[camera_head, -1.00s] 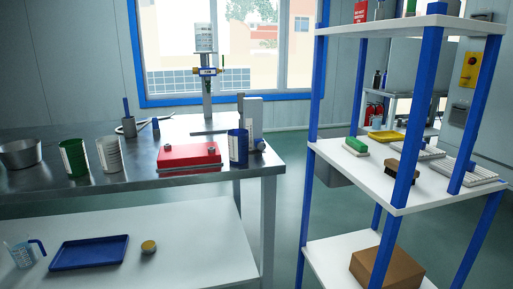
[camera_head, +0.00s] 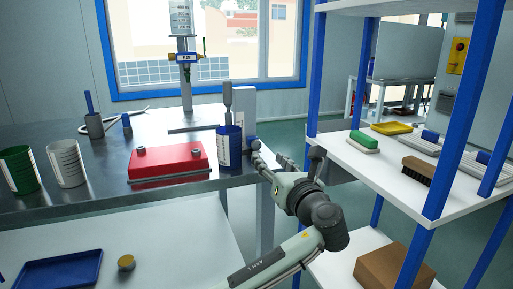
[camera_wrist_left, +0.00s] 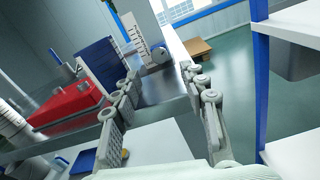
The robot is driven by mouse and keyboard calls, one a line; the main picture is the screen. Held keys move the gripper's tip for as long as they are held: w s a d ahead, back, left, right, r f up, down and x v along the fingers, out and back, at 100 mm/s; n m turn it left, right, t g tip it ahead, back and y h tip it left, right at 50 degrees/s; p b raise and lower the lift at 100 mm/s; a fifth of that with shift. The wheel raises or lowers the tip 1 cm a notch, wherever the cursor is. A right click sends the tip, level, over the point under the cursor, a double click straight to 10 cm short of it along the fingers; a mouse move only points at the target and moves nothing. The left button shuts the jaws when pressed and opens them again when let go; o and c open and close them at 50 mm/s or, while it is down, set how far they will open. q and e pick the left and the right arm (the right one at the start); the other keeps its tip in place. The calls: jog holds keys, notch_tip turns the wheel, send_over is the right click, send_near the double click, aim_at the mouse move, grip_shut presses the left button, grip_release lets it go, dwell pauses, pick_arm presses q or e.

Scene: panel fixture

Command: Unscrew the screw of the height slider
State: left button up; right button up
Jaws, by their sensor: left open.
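A white upright panel (camera_head: 244,110) stands at the right end of the metal bench, behind a blue cup (camera_head: 230,147). In the left wrist view the white panel (camera_wrist_left: 137,36) has dark marks like a scale. A round grey knob (camera_wrist_left: 160,54), apparently the height slider's screw, sits low beside it. My left gripper (camera_head: 267,163) is at the bench's right edge, just right of the cup. In the left wrist view my left gripper (camera_wrist_left: 160,74) is open and empty, with the knob appearing beyond and between its fingertips. Contact cannot be judged. My right gripper is not in view.
A red box (camera_head: 168,164) lies left of the blue cup (camera_wrist_left: 100,62). A flow-meter stand (camera_head: 184,85) is behind. A white shelf with blue posts (camera_head: 440,150) stands close on the right of my arm. Green floor is free between bench and shelf.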

aim_at(257, 145)
pick_arm(q)
jog(key=x, duration=0.7)
jog(key=shift+w, duration=0.15)
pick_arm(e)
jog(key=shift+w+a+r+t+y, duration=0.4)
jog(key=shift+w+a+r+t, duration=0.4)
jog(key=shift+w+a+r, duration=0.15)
pick_arm(q)
grip_shut()
